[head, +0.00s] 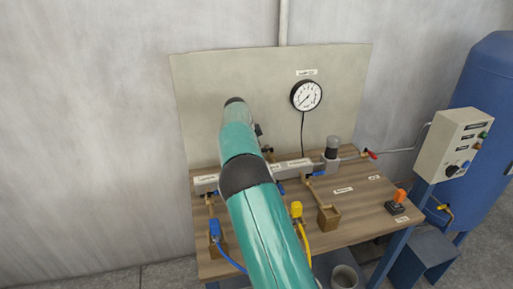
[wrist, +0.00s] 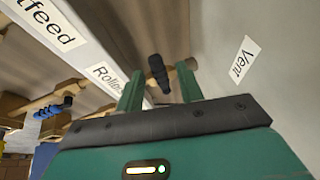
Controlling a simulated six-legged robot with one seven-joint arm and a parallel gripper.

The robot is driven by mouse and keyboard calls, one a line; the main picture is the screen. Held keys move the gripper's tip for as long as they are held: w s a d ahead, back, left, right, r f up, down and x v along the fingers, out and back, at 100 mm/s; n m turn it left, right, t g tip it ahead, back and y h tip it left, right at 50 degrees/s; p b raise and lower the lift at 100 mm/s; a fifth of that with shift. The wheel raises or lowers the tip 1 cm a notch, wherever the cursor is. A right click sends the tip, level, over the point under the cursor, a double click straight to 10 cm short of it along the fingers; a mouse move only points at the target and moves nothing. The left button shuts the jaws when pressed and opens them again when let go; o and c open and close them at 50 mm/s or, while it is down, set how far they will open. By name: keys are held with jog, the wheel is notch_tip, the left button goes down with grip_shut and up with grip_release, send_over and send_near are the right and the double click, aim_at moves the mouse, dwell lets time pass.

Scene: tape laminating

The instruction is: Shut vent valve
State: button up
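The black vent valve handle (wrist: 158,73) sits on a tan pipe (wrist: 184,66) in the wrist view, with a white "Vent" label (wrist: 242,60) on the panel to its right. My gripper (wrist: 160,86) is open, its two green fingers apart on either side of the handle. The handle appears between the fingers; I cannot tell whether either finger touches it. It lies crosswise to the pipe in this view. In the head view a dark handle (head: 258,130) shows just right of my arm, which hides the gripper.
A grey manifold bar (wrist: 75,35) with labels runs beside the gripper. A blue handle (wrist: 53,107) is on another pipe. The wooden bench (head: 350,205) carries yellow, blue and red valves and an orange switch (head: 398,197). A pressure gauge (head: 306,95) hangs on the backboard (head: 210,85).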

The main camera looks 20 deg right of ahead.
jog(key=v, duration=1.4)
jog(key=shift+d, duration=0.1)
